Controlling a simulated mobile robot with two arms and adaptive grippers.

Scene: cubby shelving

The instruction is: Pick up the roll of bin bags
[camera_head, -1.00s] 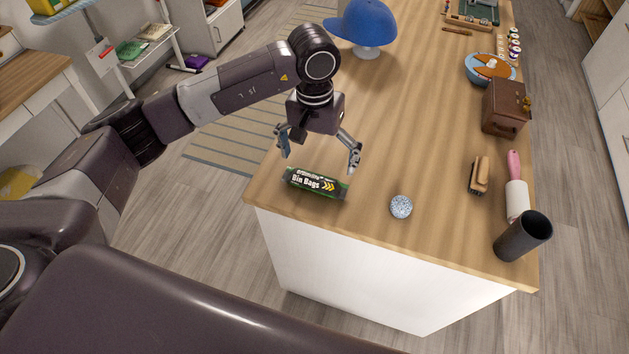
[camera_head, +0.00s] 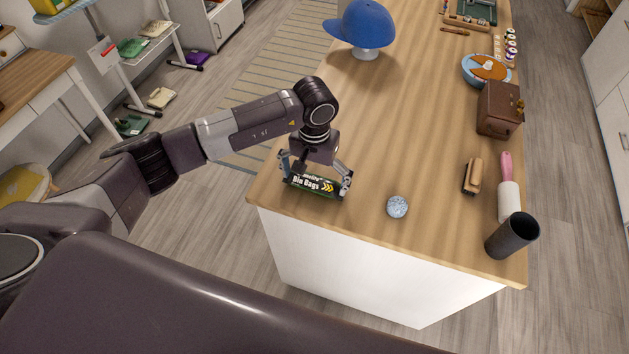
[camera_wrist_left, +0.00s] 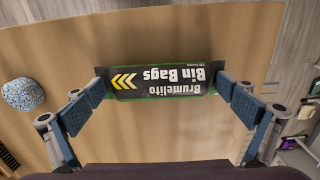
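The roll of bin bags (camera_head: 315,186) is a black and green pack with white lettering and yellow chevrons. It lies near the corner of the wooden counter. My left gripper (camera_head: 317,189) is above it, pointing down, with one finger at each end of the pack. In the left wrist view, the roll (camera_wrist_left: 160,80) spans the gap between the left gripper's fingertips (camera_wrist_left: 160,88), which appear to touch its two ends. It looks still on the counter, with no clear gap beneath it. My right gripper is not in view.
A speckled round ball (camera_head: 397,207) sits right of the roll on the counter (camera_head: 420,150). Farther right are a brush (camera_head: 473,176), a pink-handled roller (camera_head: 508,200) and a dark cup (camera_head: 512,235). A blue cap (camera_head: 361,24) stands behind. The counter's edge is close to the roll.

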